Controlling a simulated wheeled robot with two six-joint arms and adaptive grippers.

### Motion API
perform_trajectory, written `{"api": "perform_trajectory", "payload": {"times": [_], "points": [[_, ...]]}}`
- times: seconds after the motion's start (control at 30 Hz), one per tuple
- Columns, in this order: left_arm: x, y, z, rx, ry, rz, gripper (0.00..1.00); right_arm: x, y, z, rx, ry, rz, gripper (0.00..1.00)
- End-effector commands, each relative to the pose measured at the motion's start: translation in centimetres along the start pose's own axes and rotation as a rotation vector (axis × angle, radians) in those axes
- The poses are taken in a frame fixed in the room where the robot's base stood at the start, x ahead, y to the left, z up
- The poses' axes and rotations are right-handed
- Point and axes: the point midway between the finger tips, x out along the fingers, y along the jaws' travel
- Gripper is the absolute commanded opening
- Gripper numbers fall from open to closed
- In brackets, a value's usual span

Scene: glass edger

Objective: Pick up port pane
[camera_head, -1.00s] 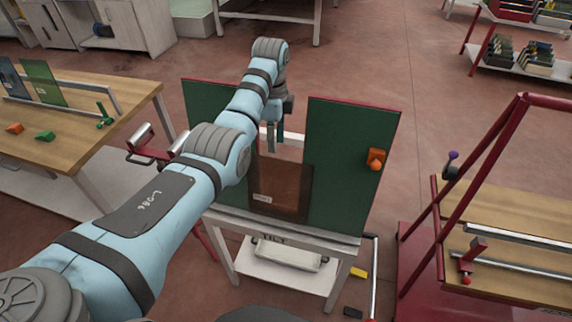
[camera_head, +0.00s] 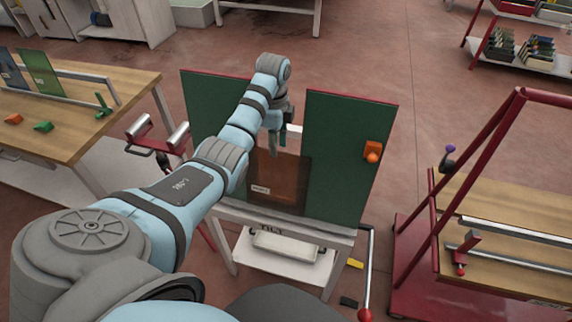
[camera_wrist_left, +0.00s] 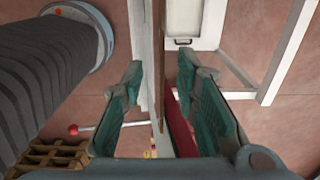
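The brown see-through pane (camera_head: 288,180) with a small white label stands upright on the stand, between two dark green boards. My left gripper (camera_head: 278,148) points down at the pane's top edge. In the left wrist view, my left gripper's teal fingers (camera_wrist_left: 162,92) are apart, with a thin brown edge (camera_wrist_left: 158,70) running between them. It looks like the pane seen edge-on, with gaps on both sides. My right gripper is not in view.
The stand's green boards (camera_head: 345,160) flank the pane; an orange knob (camera_head: 372,152) sits on the right one. A red-framed cart (camera_head: 490,200) is close on the right. A wooden table (camera_head: 85,100) is at left. Open floor (camera_head: 350,50) lies behind.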

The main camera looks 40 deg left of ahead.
Motion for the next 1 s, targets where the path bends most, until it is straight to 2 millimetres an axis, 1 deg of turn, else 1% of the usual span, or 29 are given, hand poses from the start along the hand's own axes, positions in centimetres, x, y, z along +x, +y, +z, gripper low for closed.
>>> {"api": "perform_trajectory", "payload": {"times": [0.07, 0.13, 0.37, 0.53, 0.57, 1.0], "points": [[0.9, 0.1, 0.17, -0.003, 0.0, 0.002, 0.28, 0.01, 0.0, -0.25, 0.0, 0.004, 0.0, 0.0], [1.34, 0.12, 0.26, -0.005, 0.0, 0.001, 0.28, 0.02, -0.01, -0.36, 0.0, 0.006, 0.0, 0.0], [1.5, 0.09, 0.22, -0.005, 0.001, -0.001, 0.28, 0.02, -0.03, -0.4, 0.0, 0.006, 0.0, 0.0], [1.49, 0.08, 0.04, -0.003, 0.001, 0.0, 0.01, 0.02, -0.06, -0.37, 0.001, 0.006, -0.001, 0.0], [1.49, 0.08, 0.03, -0.002, 0.001, 0.0, 0.0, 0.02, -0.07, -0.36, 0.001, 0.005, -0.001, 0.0], [1.46, 0.05, 0.02, -0.003, 0.002, -0.001, 0.0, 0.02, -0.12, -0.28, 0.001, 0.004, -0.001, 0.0]]}}
